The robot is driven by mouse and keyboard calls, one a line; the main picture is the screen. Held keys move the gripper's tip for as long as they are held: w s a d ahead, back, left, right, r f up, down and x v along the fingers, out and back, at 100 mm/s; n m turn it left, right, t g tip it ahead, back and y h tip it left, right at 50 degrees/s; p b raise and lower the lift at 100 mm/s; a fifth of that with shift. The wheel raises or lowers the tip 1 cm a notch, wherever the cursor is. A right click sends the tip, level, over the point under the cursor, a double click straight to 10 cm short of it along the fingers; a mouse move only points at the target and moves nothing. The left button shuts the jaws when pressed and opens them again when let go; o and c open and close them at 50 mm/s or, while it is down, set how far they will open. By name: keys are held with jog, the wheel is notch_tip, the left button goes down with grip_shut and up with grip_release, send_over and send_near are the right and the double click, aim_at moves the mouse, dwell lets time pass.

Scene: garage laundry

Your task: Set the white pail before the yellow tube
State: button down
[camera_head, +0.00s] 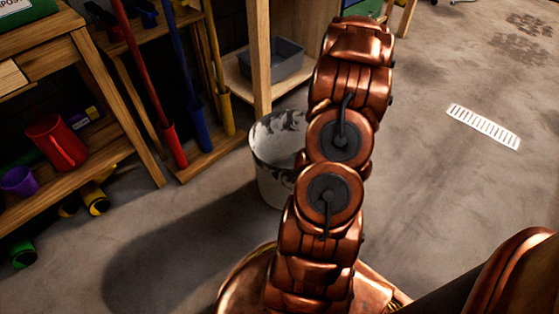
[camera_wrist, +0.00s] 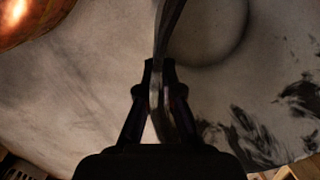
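The white pail (camera_head: 270,165), smeared with dark stains, stands upright left of my arm in the head view. My arm covers its right side, and I cannot tell if its base touches the floor. In the wrist view my gripper (camera_wrist: 160,68) has its fingers closed on either side of the rim of the pail (camera_wrist: 235,105). The head view hides my gripper behind the arm. An upright yellow tube (camera_head: 226,112) with a yellow pole stands at the right end of a low wooden rack, behind and left of the pail.
A blue tube (camera_head: 200,128) and a red tube (camera_head: 173,147) stand left of the yellow one. A wooden shelf (camera_head: 110,150) holds a red jug (camera_head: 57,142) and a purple cup (camera_head: 20,181). A grey bin (camera_head: 272,60) sits behind the pail. Floor at left front is clear.

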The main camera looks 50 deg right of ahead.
jog(key=w+d+f+b, duration=0.2)
jog(key=w+b, duration=0.1)
jog(key=w, duration=0.4)
jog(key=w+d+f+b, duration=0.2)
jog(key=w+b, duration=0.1)
jog(key=w, duration=0.4)
jog(key=shift+w+f, duration=0.2)
jog(key=shift+f, duration=0.2)
jog(key=shift+d, duration=0.1)
jog(key=c, duration=1.3)
grip_release()
jog(key=shift+f, duration=0.15)
